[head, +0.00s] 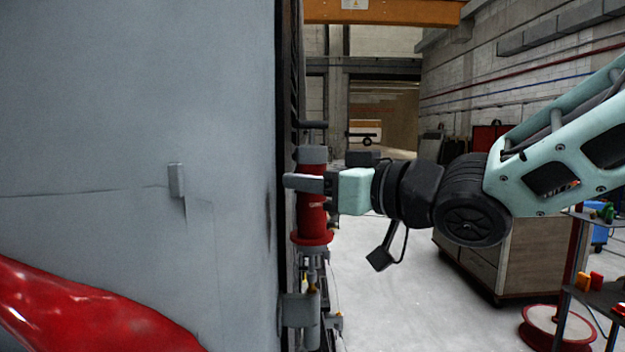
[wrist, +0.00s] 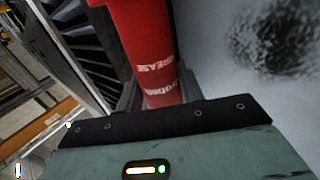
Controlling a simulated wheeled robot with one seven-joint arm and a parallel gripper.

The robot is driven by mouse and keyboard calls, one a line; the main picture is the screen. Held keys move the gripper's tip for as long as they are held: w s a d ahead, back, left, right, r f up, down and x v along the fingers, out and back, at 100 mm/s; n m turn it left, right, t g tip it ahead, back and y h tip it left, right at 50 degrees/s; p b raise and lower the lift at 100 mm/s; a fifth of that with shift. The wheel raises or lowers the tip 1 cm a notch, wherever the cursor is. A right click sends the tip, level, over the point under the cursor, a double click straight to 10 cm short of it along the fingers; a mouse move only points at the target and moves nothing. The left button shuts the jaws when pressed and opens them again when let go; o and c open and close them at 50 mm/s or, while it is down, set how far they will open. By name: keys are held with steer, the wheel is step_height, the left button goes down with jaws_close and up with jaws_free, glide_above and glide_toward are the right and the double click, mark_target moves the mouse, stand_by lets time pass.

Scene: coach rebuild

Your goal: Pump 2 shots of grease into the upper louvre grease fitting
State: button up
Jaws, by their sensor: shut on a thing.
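A red grease gun (head: 312,215) stands upright beside the edge of the grey coach panel in the head view. My gripper (head: 308,184) is shut around its barrel from the right. In the wrist view the red barrel (wrist: 150,50) shows white lettering, including "GREASE", and runs down to my gripper (wrist: 155,112). The dark louvre (wrist: 75,40) lies beside the barrel in the wrist view; in the head view only a thin dark strip of it shows. Metal parts (head: 312,300) sit below the gun's lower end. I cannot make out the upper grease fitting or whether the gun touches it.
The grey coach panel (head: 130,110) fills the left, with a red shape (head: 80,310) low down. A wooden cabinet (head: 490,245), a red-rimmed reel (head: 558,328) and a shelf with small items (head: 600,295) stand at right. Open floor (head: 400,300) lies between.

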mark_target(314, 147)
steer(key=shift+f+b, duration=0.5)
steer(key=shift+f, duration=0.25)
stand_by(0.4)
steer(key=shift+r, duration=0.2)
steer(key=shift+r+p, duration=0.75)
steer(key=shift+r, duration=0.25)
steer(key=shift+r+p, duration=2.15)
steer(key=shift+r, duration=0.3)
steer(key=d+p, duration=0.2)
steer(key=d, duration=0.6)
steer(key=shift+s+p, duration=0.15)
steer(key=shift+p, duration=0.15)
